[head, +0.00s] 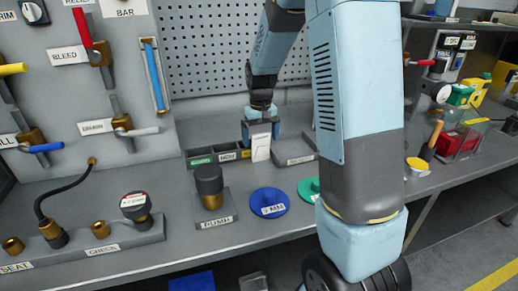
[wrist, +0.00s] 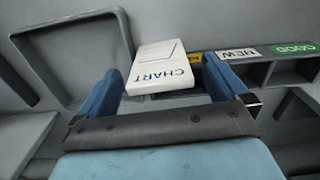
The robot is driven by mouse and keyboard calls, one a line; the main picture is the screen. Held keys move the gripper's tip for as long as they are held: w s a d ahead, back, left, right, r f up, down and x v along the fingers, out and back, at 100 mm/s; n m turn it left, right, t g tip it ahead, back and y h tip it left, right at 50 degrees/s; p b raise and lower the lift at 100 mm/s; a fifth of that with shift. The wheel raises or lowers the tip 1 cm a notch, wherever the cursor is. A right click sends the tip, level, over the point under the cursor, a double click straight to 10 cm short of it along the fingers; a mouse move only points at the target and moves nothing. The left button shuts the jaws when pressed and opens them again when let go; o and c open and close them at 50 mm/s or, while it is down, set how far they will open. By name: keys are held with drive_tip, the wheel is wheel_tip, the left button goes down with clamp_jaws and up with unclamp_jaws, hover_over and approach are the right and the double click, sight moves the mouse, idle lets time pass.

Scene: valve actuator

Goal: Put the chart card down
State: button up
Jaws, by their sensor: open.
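The chart card (head: 261,148) is a small white piece that stands roughly upright at the back of the bench. In the wrist view the card (wrist: 163,72) carries the word CHART and shows between my two blue fingers. My gripper (head: 260,131) points down at the card and is open, with a gap between the card and the right finger in the wrist view. The left finger is close to the card's edge; I cannot tell if they touch. The card's foot on the bench is hard to make out.
A divided tray (head: 203,160) with GOOD and NEW labels lies left of the card. A shallow grey tray (head: 296,160) lies right of it. A dark-capped brass fitting (head: 209,187), a blue disc (head: 269,203) and a green disc (head: 309,190) stand in front. The pegboard wall (head: 215,55) is behind.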

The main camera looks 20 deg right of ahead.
drive_tip(key=shift+f, duration=0.75)
drive_tip(key=c, duration=1.2)
drive_tip(key=shift+r, duration=0.2)
